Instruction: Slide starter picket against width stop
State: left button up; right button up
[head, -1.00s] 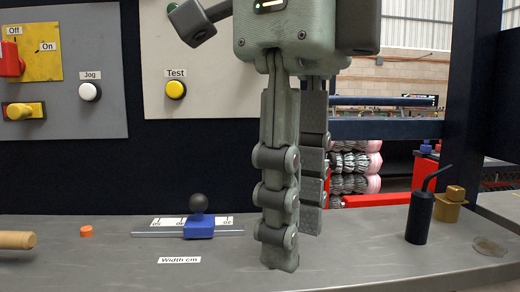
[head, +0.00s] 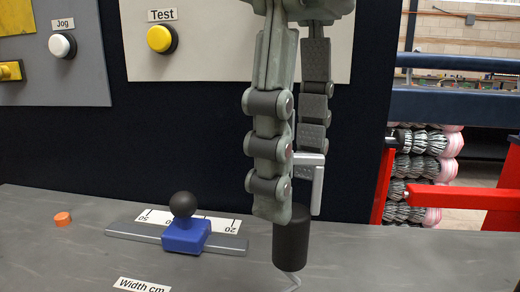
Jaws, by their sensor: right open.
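My right gripper (head: 292,190) hangs from the top of the head view, fingers pointing down and apart. The width stop, a blue block (head: 187,236) with a black ball knob, sits on a grey rail with a white scale, left of the gripper. A black cylinder (head: 291,240) stands just below and partly behind the near fingertip; I cannot tell whether they touch. A light grey bent piece (head: 312,180) shows between the fingers. A thin bent silver wire (head: 291,279) shows under the cylinder; I cannot tell whether it is the starter picket. My left gripper is out of view.
An orange plug (head: 62,219) lies left of the rail on the grey bench (head: 420,265). A "Width cm" label (head: 142,286) is at the front. A panel behind carries a yellow Test button (head: 161,39). The bench to the right looks clear.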

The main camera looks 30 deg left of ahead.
aim_at(288, 242)
notch_tip(288, 242, down, 7)
jog(key=shift+r, duration=0.1)
jog(key=shift+a+f, duration=0.1)
jog(key=shift+f, duration=0.2)
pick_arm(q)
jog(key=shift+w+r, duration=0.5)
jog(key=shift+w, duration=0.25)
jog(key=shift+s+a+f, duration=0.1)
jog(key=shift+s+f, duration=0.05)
pick_arm(e)
jog(key=shift+c, duration=0.3)
jog(key=shift+c, duration=1.4)
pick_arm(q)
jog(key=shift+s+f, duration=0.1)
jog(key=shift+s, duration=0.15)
pick_arm(e)
grip_shut()
